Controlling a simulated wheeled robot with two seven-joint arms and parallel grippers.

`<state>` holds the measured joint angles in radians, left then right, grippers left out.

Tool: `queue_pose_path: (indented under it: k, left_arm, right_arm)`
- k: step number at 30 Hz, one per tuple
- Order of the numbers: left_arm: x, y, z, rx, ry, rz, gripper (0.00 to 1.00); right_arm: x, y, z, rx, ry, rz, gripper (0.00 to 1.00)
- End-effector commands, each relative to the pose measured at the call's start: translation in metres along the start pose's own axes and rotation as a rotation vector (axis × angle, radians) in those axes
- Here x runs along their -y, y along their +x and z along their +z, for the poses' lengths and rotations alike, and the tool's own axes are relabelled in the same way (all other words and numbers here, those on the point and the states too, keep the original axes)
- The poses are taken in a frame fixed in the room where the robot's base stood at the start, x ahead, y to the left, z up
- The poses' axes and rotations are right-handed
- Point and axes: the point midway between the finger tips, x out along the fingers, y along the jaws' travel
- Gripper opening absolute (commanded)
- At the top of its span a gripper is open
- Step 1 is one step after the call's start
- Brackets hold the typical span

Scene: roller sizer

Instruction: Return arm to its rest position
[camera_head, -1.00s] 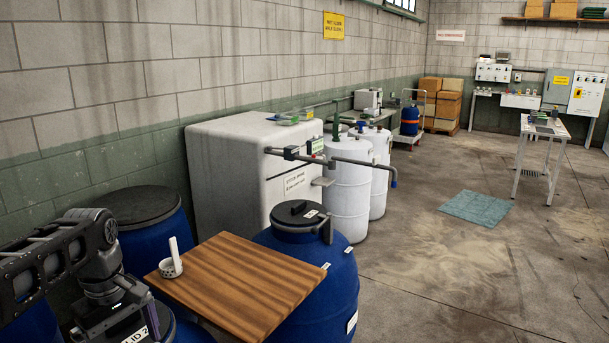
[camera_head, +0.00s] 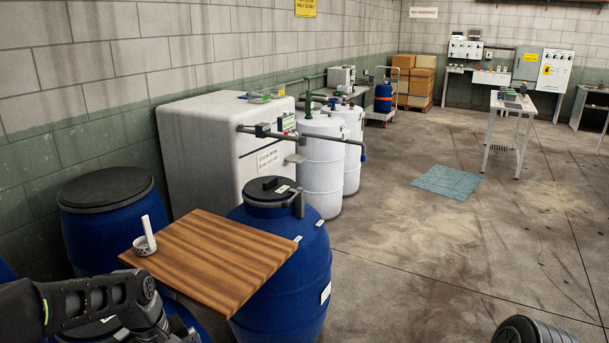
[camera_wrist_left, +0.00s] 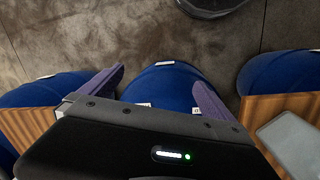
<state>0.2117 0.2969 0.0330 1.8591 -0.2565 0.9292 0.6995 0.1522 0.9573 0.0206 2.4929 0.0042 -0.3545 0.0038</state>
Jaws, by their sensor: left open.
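My left arm (camera_head: 85,303) comes in at the lower left of the head view, in front of the barrels. Its gripper cannot be made out there. In the left wrist view my left gripper (camera_wrist_left: 159,88) has its two purple fingers spread wide with nothing between them. A blue barrel (camera_wrist_left: 162,92) shows beyond and between the fingers, and I cannot tell how far away it is. My right gripper is not in view.
A wooden board (camera_head: 215,262) bears a small white dish with a white stick (camera_head: 146,240). It lies next to a black-lidded blue barrel (camera_head: 282,262). Another blue barrel (camera_head: 108,225) stands behind, near a white cabinet (camera_head: 205,150). The floor to the right is largely clear.

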Motion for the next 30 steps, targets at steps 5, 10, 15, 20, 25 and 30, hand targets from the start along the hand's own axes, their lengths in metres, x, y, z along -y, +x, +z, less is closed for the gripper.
queue_pose_path:
  k: [5, 10, 15, 20, 25, 30]
  left_arm:
    - [-0.025, 0.110, 0.059, 0.072, 0.186, 0.074, 1.00]
    - [-0.024, 0.213, 0.153, 0.113, 0.370, 0.161, 1.00]
    - [0.004, 0.266, 0.236, 0.110, 0.501, 0.197, 1.00]
    - [0.024, 0.280, 0.272, 0.091, 0.568, 0.199, 1.00]
    - [0.026, 0.281, 0.275, 0.082, 0.579, 0.200, 1.00]
    - [0.025, 0.282, 0.275, 0.081, 0.577, 0.201, 1.00]
  right_arm:
    - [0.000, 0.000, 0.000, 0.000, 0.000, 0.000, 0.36]
    - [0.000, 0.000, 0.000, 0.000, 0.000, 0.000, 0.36]
    - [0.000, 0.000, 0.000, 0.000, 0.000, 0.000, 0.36]
    - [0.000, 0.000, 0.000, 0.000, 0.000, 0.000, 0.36]
    - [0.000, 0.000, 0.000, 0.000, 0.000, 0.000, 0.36]
    - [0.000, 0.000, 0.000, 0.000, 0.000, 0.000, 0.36]
